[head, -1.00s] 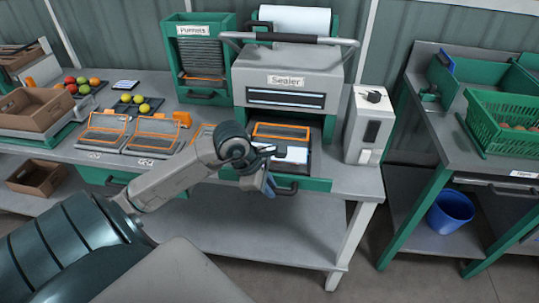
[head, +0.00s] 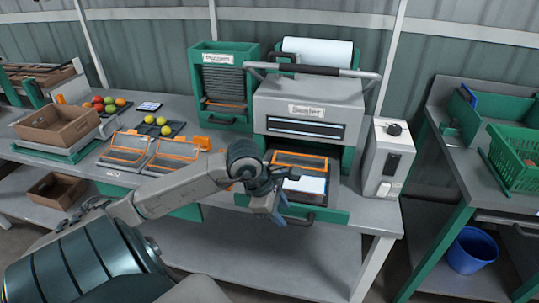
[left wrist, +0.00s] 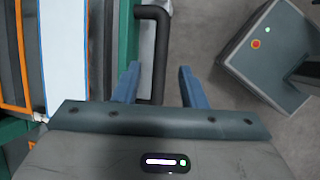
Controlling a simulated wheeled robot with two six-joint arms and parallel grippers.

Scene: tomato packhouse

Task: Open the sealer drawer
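The sealer (head: 267,111) is a grey and green machine on the bench, with a grey lever bar above. Its drawer (head: 337,217) has a green front and a black bar handle (head: 306,220). Inside the drawer are an orange-edged frame and a white piece. My left gripper (head: 279,217) is at the left part of the handle, hiding some of it. In the left wrist view, its two blue fingers (left wrist: 157,85) are apart, and the black handle (left wrist: 153,55) reaches between them, nearer the left finger. Contact is unclear. My right gripper is out of view.
The bench (head: 385,217) holds a green punnet rack (head: 225,122), orange-edged trays, tomatoes and a brown box (head: 58,130) to the left. A grey control box (head: 388,157) stands right of the sealer. A blue bucket (head: 472,250) sits under the right table.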

